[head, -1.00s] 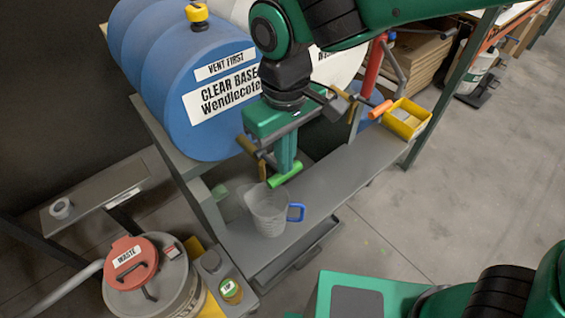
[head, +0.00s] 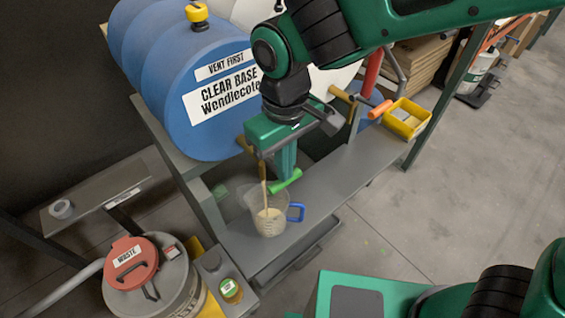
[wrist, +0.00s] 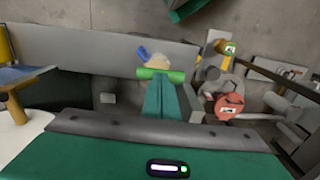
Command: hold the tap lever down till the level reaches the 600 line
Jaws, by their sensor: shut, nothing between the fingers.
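The clear jug (head: 256,197) with a blue handle (head: 296,212) stands upright on the grey shelf below the blue drum. A cream stream (head: 263,190) falls into it, and cream liquid (head: 269,223) fills its lower part. Its marks are too small to read. My gripper (head: 284,172) is shut and empty, with its fingertips against the green tap lever (head: 289,183). In the wrist view the green lever (wrist: 162,75) lies across the fingertips, with the jug (wrist: 157,60) just beyond. Most of the tap is hidden behind my gripper.
The blue drum (head: 222,110) is close to the left of my gripper. Another tap with an orange handle (head: 381,109) and a yellow bin (head: 408,118) are to the right. A waste drum with a red lid (head: 131,260) stands at front left. The shelf (head: 335,185) right of the jug is clear.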

